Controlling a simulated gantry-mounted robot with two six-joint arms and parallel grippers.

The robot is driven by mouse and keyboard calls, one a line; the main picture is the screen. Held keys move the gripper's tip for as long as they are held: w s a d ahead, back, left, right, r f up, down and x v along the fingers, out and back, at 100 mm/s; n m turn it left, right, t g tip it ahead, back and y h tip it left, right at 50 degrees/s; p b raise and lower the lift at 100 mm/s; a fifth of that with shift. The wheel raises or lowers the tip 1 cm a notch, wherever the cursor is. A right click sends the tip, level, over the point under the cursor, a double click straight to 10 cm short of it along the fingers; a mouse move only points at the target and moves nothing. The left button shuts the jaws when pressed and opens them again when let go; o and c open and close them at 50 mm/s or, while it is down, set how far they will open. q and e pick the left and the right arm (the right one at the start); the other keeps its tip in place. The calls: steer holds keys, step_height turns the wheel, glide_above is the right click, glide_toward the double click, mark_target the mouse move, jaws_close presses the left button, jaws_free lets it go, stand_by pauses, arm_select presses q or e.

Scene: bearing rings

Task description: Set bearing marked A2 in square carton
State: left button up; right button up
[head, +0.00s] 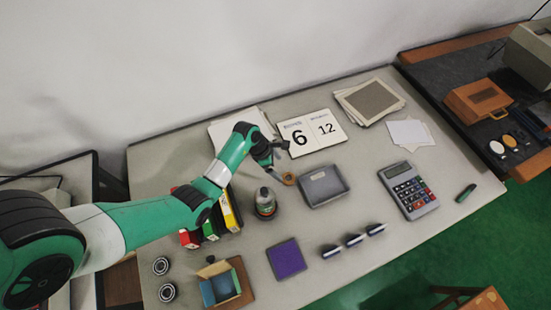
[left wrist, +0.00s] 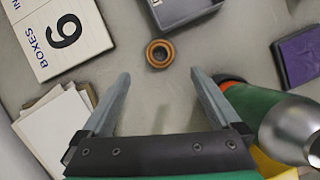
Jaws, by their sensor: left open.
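An orange-brown bearing ring (head: 289,179) lies flat on the table by the grey tray. It also shows in the left wrist view (left wrist: 160,53), just beyond my fingertips. Two steel-and-black bearings, an upper one (head: 161,265) and a lower one (head: 167,292), lie at the front left. I cannot read A2 on any of them. An open brown carton (head: 243,279) with a blue inside stands at the front. My left gripper (head: 279,162) is open and empty close to the orange ring; its fingers also show in the left wrist view (left wrist: 160,74). My right gripper is out of view.
The grey tray (head: 323,185) is right of the orange ring. A metal-topped bottle (head: 265,203) and coloured binders (head: 229,211) stand left of it, below my arm. A calendar (head: 312,132), calculator (head: 408,190) and purple pad (head: 286,259) lie around.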

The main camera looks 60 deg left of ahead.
arm_select(q)
steer(key=shift+v, duration=1.2)
